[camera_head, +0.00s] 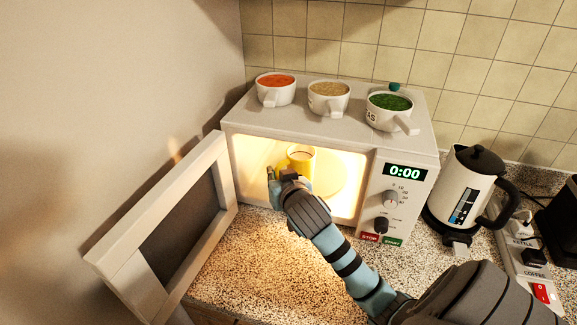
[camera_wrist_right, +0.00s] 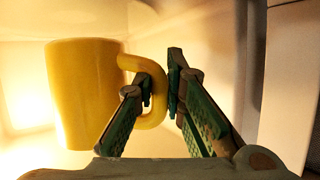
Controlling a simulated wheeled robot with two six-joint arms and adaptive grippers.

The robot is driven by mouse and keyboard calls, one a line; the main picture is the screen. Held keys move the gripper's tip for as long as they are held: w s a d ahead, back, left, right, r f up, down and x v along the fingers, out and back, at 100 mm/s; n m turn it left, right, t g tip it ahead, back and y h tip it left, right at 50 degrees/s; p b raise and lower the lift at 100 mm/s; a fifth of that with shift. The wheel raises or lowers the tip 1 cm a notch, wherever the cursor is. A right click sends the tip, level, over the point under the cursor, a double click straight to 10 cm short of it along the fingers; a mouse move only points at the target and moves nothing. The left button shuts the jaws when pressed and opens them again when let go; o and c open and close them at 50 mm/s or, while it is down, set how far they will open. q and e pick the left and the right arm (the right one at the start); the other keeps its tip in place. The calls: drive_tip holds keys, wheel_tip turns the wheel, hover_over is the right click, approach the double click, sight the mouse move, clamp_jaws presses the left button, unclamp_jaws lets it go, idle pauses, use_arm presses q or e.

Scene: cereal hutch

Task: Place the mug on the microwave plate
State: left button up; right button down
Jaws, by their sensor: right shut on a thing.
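The yellow mug (camera_head: 300,159) is inside the open, lit microwave (camera_head: 408,157), upright, left of the middle of the cavity. My right gripper (camera_head: 279,177) reaches in through the front opening and is shut on the mug's handle. In the right wrist view the mug (camera_wrist_right: 84,95) stands upright at the left, with the fingers (camera_wrist_right: 157,82) on either side of its handle. The microwave plate (camera_head: 334,180) shows only faintly in the glare, right of the mug. I cannot tell whether the mug's base touches it. My left gripper is not in view.
The microwave door (camera_head: 180,232) stands open to the left. Three filled cups, red (camera_head: 276,92), tan (camera_head: 329,99) and green (camera_head: 388,112), stand on the microwave. A kettle (camera_head: 463,190) and a power strip (camera_head: 527,264) are at the right. The speckled counter (camera_head: 260,262) before the microwave is clear.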

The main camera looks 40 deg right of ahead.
drive_tip(key=w+d, duration=0.1)
drive_tip(key=d, duration=0.1)
drive_tip(key=w+d, duration=0.3)
drive_tip(key=d, duration=0.1)
drive_tip(key=shift+w+d, duration=0.55)
drive_tip(key=shift+d, duration=0.05)
drive_tip(key=shift+f+b, duration=0.35)
drive_tip(key=shift+f, duration=1.35)
drive_tip(key=c, duration=1.7)
unclamp_jaws()
drive_tip(key=shift+a+f, duration=0.1)
drive_tip(key=shift+o, duration=0.2)
drive_tip(key=p+v, duration=0.2)
drive_tip(key=v, duration=1)
drive_tip(key=shift+s, duration=0.2)
drive_tip(key=shift+w, duration=0.1)
